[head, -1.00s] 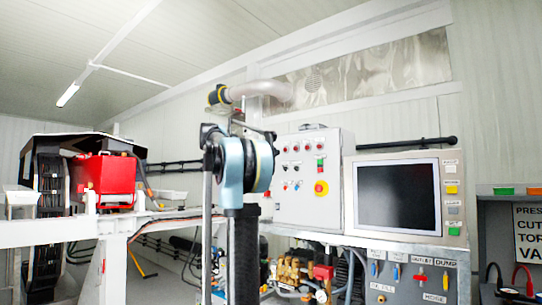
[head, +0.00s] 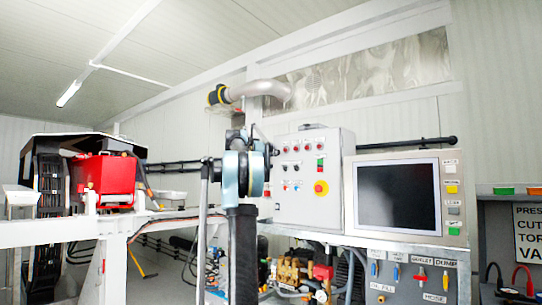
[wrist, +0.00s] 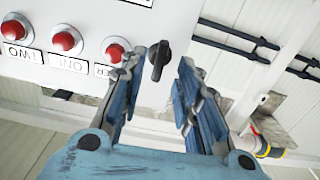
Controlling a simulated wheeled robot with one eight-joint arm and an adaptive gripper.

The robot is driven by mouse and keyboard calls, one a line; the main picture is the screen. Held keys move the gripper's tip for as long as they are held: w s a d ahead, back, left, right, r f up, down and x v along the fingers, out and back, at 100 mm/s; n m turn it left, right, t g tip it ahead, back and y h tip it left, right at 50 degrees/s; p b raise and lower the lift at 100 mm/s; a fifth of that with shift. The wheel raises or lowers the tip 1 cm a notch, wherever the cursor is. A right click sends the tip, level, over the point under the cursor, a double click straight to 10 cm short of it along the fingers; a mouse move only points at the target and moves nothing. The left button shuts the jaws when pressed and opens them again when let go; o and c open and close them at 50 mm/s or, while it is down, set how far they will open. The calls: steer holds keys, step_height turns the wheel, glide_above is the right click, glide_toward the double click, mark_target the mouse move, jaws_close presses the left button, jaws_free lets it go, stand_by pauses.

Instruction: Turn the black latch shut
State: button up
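The black latch (wrist: 159,60) is a small dark knob near the edge of the white control box (wrist: 90,22). In the wrist view its grip stands nearly upright, leaning slightly. My gripper (wrist: 164,64) is open, with one blue finger on each side of the latch. The left finger is close to it and the right one has a wider gap. I cannot tell whether either finger touches it. In the head view the control box (head: 300,212) is partly behind my arm, and I cannot make out the latch or fingertips there.
Red buttons (wrist: 115,51) with labels sit beside the left finger in the wrist view. Black rails (wrist: 235,28) run along the wall at right. In the head view a monitor (head: 397,196) stands right of the box, and a red machine (head: 103,180) is at left.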

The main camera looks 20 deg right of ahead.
steer(key=shift+x, duration=1.05)
jaws_close()
steer(key=shift+n, duration=0.3)
steer(key=n, duration=1.6)
steer(key=shift+w+a+f+n, duration=0.25)
steer(key=shift+w+n, duration=0.05)
steer(key=shift+n, duration=0.1)
